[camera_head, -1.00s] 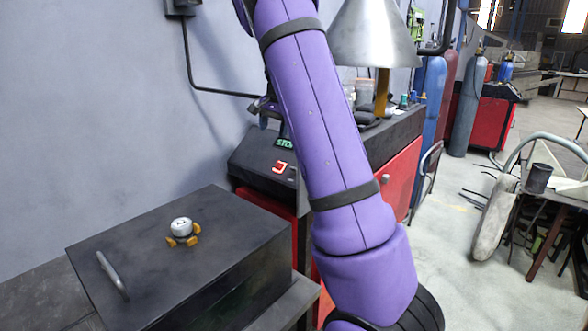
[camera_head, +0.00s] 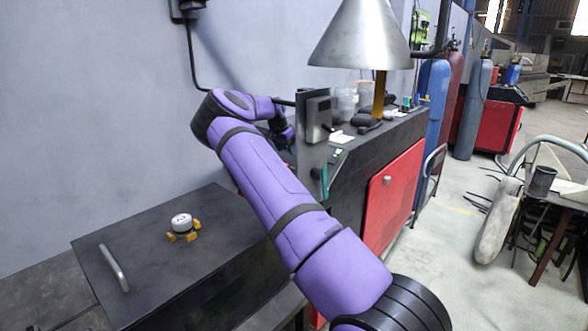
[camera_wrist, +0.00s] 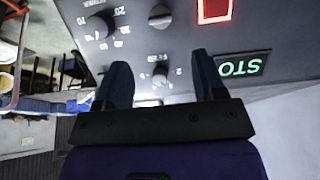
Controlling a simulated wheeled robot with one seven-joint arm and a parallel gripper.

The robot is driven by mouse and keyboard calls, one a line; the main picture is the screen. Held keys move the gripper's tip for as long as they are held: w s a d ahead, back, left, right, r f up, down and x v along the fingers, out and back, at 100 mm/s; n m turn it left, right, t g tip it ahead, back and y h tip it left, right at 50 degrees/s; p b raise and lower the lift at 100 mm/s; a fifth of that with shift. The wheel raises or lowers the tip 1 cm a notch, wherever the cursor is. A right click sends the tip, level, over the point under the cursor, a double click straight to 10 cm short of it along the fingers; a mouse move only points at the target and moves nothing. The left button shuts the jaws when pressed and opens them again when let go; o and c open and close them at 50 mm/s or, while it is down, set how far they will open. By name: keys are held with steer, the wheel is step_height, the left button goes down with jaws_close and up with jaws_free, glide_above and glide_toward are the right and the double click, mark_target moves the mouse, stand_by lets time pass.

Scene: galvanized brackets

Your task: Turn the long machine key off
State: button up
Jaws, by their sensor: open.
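In the wrist view, the dark machine panel (camera_wrist: 265,25) appears upside down. A small elongated switch or key (camera_wrist: 160,76) sits between the two fingers of my gripper (camera_wrist: 161,64), near a "2" mark. A round silver part (camera_wrist: 159,16) is above it in the picture. I cannot tell for sure which is the long key. My gripper is open, fingers on either side of the small switch; no contact shows. In the head view, my forearm reaches to the machine (camera_head: 350,185), and the control panel and fingertips are largely hidden.
In the head view, a metal cone hood (camera_head: 360,38) hangs above. A dark box (camera_head: 150,260) with a handle is at lower left.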

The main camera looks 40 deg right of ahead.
steer(key=x, duration=1)
steer(key=shift+f, duration=0.3)
steer(key=c, duration=0.9)
